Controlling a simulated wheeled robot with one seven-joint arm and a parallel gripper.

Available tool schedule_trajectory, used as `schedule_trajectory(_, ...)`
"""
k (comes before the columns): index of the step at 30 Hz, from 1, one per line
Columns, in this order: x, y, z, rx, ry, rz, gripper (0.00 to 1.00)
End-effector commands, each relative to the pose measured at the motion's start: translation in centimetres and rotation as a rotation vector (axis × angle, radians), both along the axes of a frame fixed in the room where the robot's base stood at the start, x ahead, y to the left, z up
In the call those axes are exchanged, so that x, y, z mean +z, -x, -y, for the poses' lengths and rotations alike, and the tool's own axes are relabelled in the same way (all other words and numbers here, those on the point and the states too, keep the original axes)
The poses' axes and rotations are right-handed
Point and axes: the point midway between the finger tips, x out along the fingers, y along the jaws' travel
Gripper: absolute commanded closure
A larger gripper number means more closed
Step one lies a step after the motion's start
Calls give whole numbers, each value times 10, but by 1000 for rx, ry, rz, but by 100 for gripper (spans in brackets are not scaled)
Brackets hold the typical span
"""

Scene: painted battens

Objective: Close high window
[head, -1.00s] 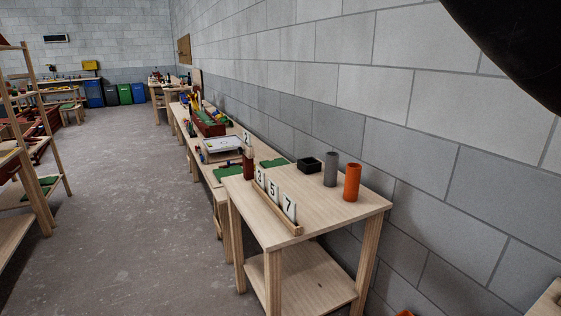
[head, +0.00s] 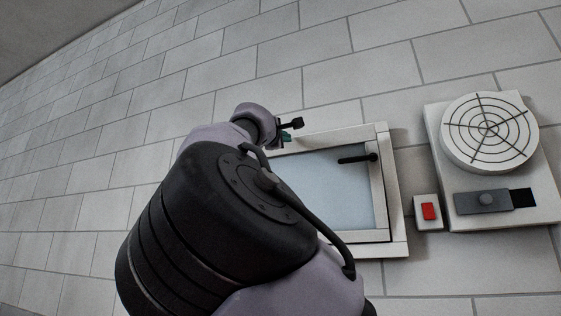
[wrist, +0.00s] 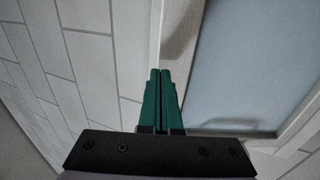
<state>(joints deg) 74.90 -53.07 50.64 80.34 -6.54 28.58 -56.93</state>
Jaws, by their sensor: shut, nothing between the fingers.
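The window has a pale blue-grey pane (head: 325,190) in a white frame (head: 399,215), and is on the block wall in the head view. A black handle (head: 357,158) lies sideways at its upper right. My arm hides its left and lower left parts. I cannot tell how far the sash stands from the frame. My gripper (head: 290,136) is by the window's upper left corner, mostly hidden. In the wrist view, its green fingers (wrist: 160,72) are together and empty, over the white frame edge (wrist: 180,45), beside the pane (wrist: 245,65). Contact cannot be told.
Right of the window is a small white box with a red switch (head: 430,211). Further right is a white panel with a round fan grille (head: 490,130) and a grey slider (head: 484,201). The block wall (head: 90,130) left of my arm is bare.

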Motion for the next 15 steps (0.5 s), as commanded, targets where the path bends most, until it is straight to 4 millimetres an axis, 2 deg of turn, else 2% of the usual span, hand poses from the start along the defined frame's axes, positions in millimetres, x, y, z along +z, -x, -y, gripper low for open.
schedule_trajectory(6, 5, -13, 5, 0, -1, 0, 100)
schedule_trajectory(15, 5, -13, 5, 0, -1, -1, 100)
